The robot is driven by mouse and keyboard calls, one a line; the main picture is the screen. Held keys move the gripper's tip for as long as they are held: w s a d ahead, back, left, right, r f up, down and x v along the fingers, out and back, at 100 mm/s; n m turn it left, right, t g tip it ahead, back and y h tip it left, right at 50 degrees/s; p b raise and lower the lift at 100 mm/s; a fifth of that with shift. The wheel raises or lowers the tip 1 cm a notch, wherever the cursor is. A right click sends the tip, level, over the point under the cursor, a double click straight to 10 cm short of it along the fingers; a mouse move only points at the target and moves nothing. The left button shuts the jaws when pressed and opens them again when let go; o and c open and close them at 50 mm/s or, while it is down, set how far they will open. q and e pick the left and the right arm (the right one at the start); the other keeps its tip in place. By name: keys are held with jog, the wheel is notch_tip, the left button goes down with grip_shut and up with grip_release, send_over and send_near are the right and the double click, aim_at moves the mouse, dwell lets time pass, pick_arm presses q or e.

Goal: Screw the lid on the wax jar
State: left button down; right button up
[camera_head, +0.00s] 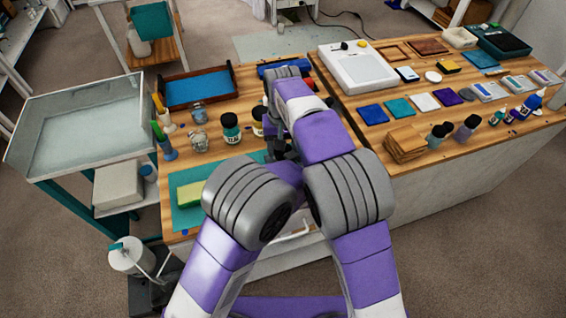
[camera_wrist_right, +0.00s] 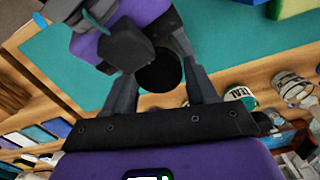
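The teal mat (camera_head: 184,215) carries a yellow-green block (camera_head: 203,192). A dark-lidded jar (camera_head: 231,128) and glass jars (camera_head: 198,140) stand behind it. A blue tray (camera_head: 198,88) is farther back. Tiles and bottles fill the right table. My arms cover the middle.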

jog(key=o, duration=0.3)
jog(key=shift+o, duration=0.2)
jog(key=shift+d, duration=0.1)
jog(key=shift+r, duration=0.1)
jog(key=shift+r, duration=2.2)
jog(key=shift+c, duration=0.3)
